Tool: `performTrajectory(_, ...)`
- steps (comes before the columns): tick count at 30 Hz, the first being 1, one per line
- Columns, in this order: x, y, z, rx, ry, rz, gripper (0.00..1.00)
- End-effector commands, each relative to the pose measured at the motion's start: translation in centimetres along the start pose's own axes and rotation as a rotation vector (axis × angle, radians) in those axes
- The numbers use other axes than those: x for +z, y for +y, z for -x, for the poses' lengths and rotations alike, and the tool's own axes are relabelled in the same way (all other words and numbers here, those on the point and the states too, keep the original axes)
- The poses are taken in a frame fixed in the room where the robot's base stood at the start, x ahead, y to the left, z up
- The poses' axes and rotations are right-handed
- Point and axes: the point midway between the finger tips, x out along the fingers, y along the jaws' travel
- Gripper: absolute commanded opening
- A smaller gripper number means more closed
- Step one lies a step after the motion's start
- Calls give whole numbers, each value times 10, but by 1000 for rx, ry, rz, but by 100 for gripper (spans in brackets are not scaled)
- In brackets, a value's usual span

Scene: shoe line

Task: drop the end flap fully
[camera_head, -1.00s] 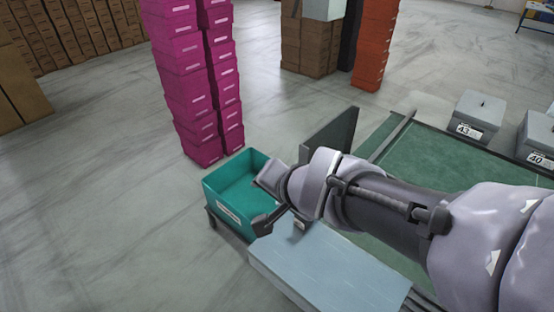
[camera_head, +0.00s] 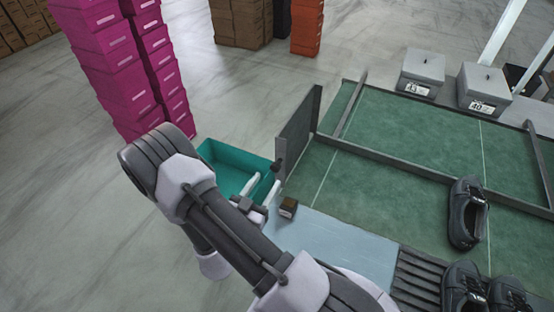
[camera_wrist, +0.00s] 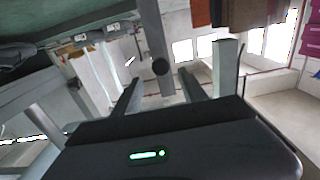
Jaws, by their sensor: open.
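The end flap (camera_head: 298,135) is a dark grey panel standing upright at the left end of the green table (camera_head: 400,135). A dark round knob (camera_head: 277,166) shows at its lower near corner. My gripper (camera_head: 263,187) is open, with its pale fingers just below the knob and over the teal bin. In the wrist view the knob (camera_wrist: 160,67) sits in line with the gap between my open fingers (camera_wrist: 160,88), at the end of a grey upright bar, probably the flap edge-on. I see no contact.
The teal bin (camera_head: 215,154) stands below the flap, partly hidden by my arm. A small brown block (camera_head: 288,207) lies on the pale blue plate (camera_head: 335,242). Black shoes (camera_head: 467,215) and grey boxes (camera_head: 421,70) are to the right. Magenta box stacks (camera_head: 105,60) stand behind the bin.

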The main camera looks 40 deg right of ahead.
Motion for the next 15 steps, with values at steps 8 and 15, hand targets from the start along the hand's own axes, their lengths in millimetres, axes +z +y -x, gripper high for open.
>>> performTrajectory(8,0,1,-68,4,0,-3,50)
performTrajectory(15,0,0,-102,0,0,-2,50)
